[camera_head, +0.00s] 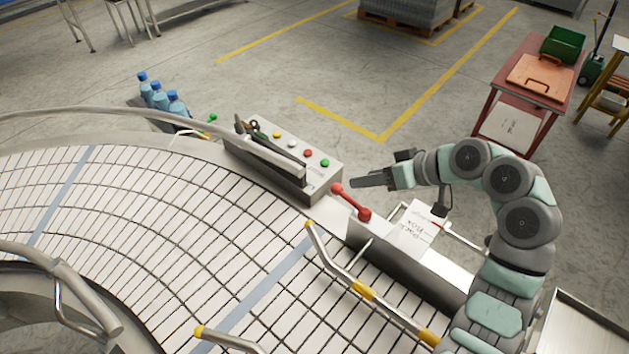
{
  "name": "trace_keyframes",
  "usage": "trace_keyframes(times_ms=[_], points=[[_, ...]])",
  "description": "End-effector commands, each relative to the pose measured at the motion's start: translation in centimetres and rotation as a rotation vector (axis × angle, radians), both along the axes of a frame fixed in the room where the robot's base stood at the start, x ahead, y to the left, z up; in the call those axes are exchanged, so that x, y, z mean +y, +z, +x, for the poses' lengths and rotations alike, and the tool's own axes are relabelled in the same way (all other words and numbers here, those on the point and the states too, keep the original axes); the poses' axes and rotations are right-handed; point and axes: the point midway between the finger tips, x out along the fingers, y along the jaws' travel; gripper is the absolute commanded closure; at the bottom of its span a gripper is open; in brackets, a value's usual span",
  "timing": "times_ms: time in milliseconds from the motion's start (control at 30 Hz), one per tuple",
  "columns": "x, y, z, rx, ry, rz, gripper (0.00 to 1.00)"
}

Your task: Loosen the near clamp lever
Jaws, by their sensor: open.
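A red clamp lever (351,202) stands on the metal side rail (385,251) of the curved conveyor, close to the end of the control box (288,157). It slants from upper left to lower right and has a rounded knob at each end. No second clamp lever is clear in view. My gripper (356,181) reaches in from the right, with its dark fingers pointing left, just above and right of the lever's upper knob in the picture. It is open with nothing seen between its fingers. I cannot tell whether it touches the lever.
The curved conveyor (150,200) fills the left. A guide rail with yellow collars (363,289) runs below the lever. A white sign (417,231) stands right of it. Blue bottles (160,97) stand behind the conveyor. A red table (530,100) stands back right. Floor behind my gripper is clear.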

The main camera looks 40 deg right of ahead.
Motion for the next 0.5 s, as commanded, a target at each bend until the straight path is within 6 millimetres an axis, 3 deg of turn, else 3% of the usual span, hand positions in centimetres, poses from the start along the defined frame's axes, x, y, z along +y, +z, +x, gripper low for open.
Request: trace_keyframes(times_ms=[67, 167, 500], points=[[0.2, -0.3, -0.9, 0.020, 0.018, 0.002, 0.51], [0.6, -0.6, -0.8, 0.027, 0.028, 0.005, 0.51], [2.3, -4.5, 3.6, 0.025, 0.027, 0.008, 0.51]])
